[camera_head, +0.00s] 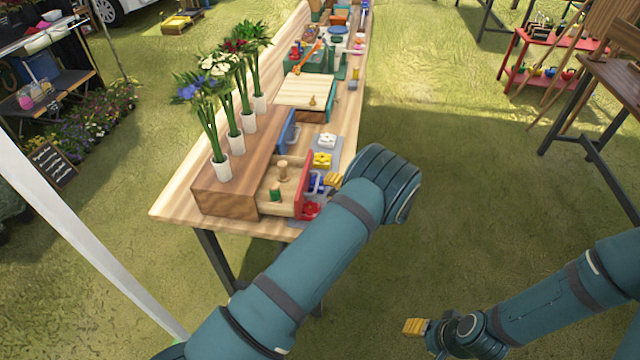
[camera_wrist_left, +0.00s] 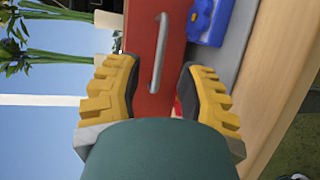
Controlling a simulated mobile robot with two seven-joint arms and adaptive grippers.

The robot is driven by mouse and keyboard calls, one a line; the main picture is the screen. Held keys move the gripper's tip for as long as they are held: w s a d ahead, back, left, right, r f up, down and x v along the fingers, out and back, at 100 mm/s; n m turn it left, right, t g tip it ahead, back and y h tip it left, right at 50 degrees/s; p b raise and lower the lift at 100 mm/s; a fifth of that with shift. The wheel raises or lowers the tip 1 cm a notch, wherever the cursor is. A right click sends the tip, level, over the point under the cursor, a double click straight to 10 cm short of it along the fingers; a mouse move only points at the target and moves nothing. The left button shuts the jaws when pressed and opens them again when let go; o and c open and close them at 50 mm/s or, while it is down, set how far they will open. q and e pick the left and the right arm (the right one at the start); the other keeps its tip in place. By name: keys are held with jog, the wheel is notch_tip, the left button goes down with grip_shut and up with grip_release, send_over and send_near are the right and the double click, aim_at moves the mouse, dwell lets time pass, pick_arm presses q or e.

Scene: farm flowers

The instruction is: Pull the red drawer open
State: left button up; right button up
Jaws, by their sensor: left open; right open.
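The red drawer (camera_head: 301,186) stands pulled out of the wooden cabinet (camera_head: 228,210), with a wooden peg and a green piece visible in its inside. Its red front (camera_wrist_left: 148,85) and silver bar handle (camera_wrist_left: 160,52) show in the left wrist view. My left gripper (camera_head: 334,181) is at the drawer front, partly hidden by my own arm. Its yellow fingers are spread on either side of the handle's line in the wrist view (camera_wrist_left: 160,95), with a gap around the handle. My right gripper (camera_head: 416,327) is low on the right over grass, empty and away from the table.
Potted flowers (camera_head: 222,168) stand in a row on the cabinet. A blue drawer front (camera_head: 288,132) is farther back. Yellow (camera_head: 321,160) and white (camera_head: 327,141) flower-shaped blocks sit on grey pads along the table's right edge. Open grass lies right of the table.

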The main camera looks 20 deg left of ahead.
pick_arm(q)
jog(key=v, duration=0.7)
dwell(0.4)
